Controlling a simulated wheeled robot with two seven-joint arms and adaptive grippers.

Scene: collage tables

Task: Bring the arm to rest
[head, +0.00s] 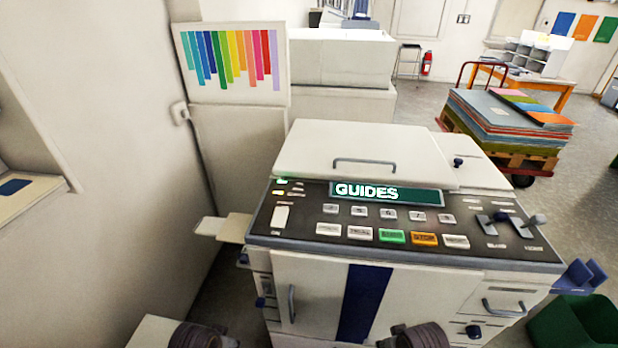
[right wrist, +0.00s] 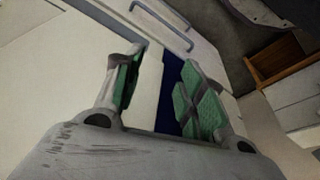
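My right gripper (right wrist: 160,90) shows in the right wrist view. Its two green-padded fingers are spread apart with nothing between them. Beyond them are a pale front panel, a dark blue stripe (right wrist: 168,105) and a handle (right wrist: 165,15). I cannot tell how far the fingers are from the panel. In the head view only dark round parts of my arms show at the bottom edge, and neither gripper can be made out. My left gripper is not in view.
A large copier (head: 300,270) with a "GUIDES" display (head: 388,193) and several buttons fills the middle ahead. A wall stands close on the left. A green bin (head: 575,322) is at the lower right. A cart with stacked paper (head: 510,110) stands behind right, with open floor around it.

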